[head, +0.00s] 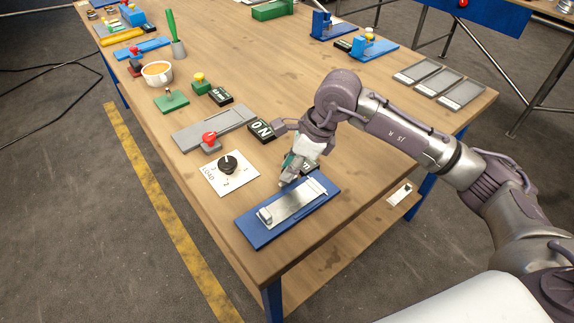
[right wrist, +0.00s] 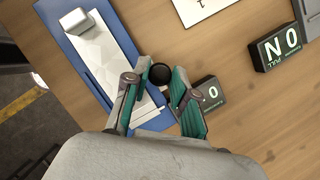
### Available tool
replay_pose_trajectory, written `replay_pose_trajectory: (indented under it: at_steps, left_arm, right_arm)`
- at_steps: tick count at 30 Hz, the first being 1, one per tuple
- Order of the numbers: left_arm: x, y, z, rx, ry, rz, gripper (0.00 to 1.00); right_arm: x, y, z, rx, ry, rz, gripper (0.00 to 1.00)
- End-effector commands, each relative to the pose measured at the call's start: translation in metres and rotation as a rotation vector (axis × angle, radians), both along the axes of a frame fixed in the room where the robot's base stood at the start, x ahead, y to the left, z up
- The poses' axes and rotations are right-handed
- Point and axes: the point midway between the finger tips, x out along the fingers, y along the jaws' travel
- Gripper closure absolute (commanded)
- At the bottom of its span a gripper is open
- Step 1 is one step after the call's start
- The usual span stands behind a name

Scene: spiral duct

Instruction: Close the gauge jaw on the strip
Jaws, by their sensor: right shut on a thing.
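The gauge has a blue base (head: 257,237) at the near corner of the table. A silver strip (head: 292,203) lies along it, and a raised metal block (head: 265,216) stands at its left end. The strip (right wrist: 107,62) and block (right wrist: 80,22) also show in the right wrist view. My right gripper (head: 287,180) is at the far edge of the base. Its fingers (right wrist: 162,72) are shut on a round black knob (right wrist: 160,76). The gauge jaw under the fingers is mostly hidden, so its gap to the strip cannot be told. My left gripper is out of view.
A small readout showing 0 (right wrist: 212,94) stands close beside the right finger. A white dial plate (head: 219,184), a red button (head: 209,142) and an ON sign (head: 261,130) stand to the left and behind. The table's front edge is close to the base.

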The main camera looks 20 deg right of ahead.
Motion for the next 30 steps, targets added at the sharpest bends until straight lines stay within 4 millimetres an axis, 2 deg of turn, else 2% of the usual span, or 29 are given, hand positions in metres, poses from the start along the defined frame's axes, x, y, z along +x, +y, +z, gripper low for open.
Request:
replay_pose_trajectory:
  at_steps: [1,9,10,14,23,26,30]
  left_arm:
    - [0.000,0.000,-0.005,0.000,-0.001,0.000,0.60]
    - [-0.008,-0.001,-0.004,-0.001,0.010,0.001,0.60]
    - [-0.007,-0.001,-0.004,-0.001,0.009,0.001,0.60]
    - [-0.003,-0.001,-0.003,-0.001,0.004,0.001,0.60]
    - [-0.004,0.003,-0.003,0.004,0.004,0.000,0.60]
    - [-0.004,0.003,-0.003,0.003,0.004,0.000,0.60]
    - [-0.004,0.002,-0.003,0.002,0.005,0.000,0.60]
  right_arm:
    - [-0.003,-0.002,-0.004,-0.004,0.002,0.000,1.00]
    - [-0.005,-0.002,-0.001,-0.003,0.003,0.001,1.00]
    - [-0.005,-0.002,-0.001,-0.003,0.003,0.001,0.69]
    - [-0.005,-0.002,-0.001,-0.003,0.004,0.000,0.49]
    - [-0.004,-0.002,0.000,-0.002,0.002,0.000,0.49]
    - [-0.005,-0.004,0.007,-0.002,0.001,0.000,0.49]
    - [-0.008,-0.013,0.028,-0.002,-0.003,-0.002,0.49]
